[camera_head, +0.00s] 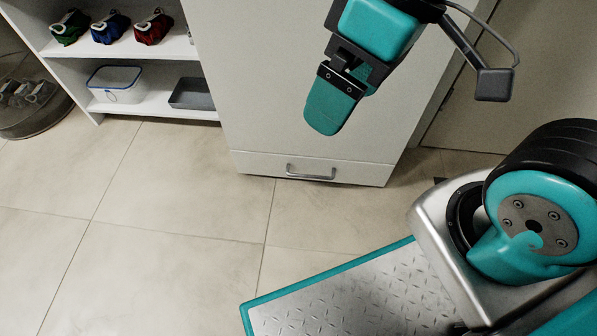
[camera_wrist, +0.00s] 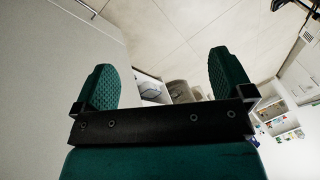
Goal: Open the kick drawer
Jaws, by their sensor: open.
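The kick drawer (camera_head: 257,165) is the low white front at the foot of a tall white cabinet (camera_head: 290,100), with a grey bar handle (camera_head: 311,174). In the head view it looks shut, flush with the cabinet. My gripper (camera_head: 335,108) hangs in front of the cabinet, well above the drawer and apart from its handle. In the wrist view my gripper (camera_wrist: 160,82) shows two teal fingers spread wide with nothing between them.
A white shelf unit (camera_head: 85,50) left of the cabinet holds red, blue and green items, a clear box (camera_head: 115,86) and a grey tray (camera_head: 192,94). A round bin-like container (camera_head: 35,105) stands at far left. The tiled floor (camera_head: 170,200) before the drawer is clear.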

